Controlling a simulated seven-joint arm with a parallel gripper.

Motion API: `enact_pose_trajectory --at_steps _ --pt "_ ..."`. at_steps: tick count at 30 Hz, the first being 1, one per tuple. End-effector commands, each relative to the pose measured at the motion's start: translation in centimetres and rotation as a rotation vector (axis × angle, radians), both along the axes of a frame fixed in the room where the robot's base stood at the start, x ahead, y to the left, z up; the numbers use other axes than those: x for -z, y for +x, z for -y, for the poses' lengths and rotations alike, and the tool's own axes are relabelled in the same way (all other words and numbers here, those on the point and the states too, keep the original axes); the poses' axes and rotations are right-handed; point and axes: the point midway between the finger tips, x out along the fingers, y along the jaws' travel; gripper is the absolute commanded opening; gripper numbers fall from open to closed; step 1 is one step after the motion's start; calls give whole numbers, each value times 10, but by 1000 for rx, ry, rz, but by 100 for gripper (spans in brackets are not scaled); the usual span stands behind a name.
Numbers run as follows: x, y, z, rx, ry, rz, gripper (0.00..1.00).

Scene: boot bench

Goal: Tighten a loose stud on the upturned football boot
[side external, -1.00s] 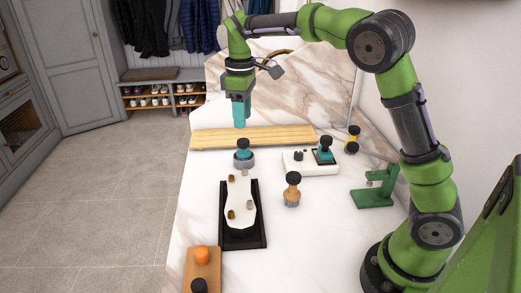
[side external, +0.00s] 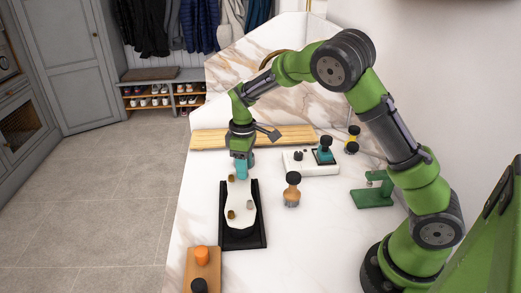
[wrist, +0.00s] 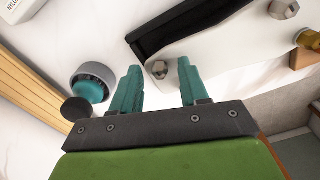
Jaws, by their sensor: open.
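The upturned boot (side external: 241,196) lies sole up in a black tray (side external: 262,243), with several studs on its pale sole. My gripper (side external: 241,172) is low over the far end of the boot, pointing down and open. In the wrist view its two teal fingers (wrist: 159,66) stand apart, with a grey hex stud (wrist: 159,70) showing between their tips; I cannot tell the height gap. Another hex stud (wrist: 283,8) and a brownish stud (wrist: 311,40) show on the sole. I cannot tell which stud is loose.
A teal tool with a black knob sits in a grey round holder (wrist: 95,73) beside my fingers; my gripper hides it in the side view. A black-topped wooden handle (side external: 292,190), a white box (side external: 300,168) and a green stand (side external: 374,195) stand to the right. A long wooden board (side external: 210,139) lies behind.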

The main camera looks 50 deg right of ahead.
Motion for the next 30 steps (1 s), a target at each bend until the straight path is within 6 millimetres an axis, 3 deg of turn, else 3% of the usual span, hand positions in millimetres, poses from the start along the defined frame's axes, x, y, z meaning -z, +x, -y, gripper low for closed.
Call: enact_pose_trajectory --at_steps 7,15,30 --pt "0 0 0 0 0 0 43" --pt "0 0 0 0 0 1 1" --pt "0 0 0 89 1 2 0"
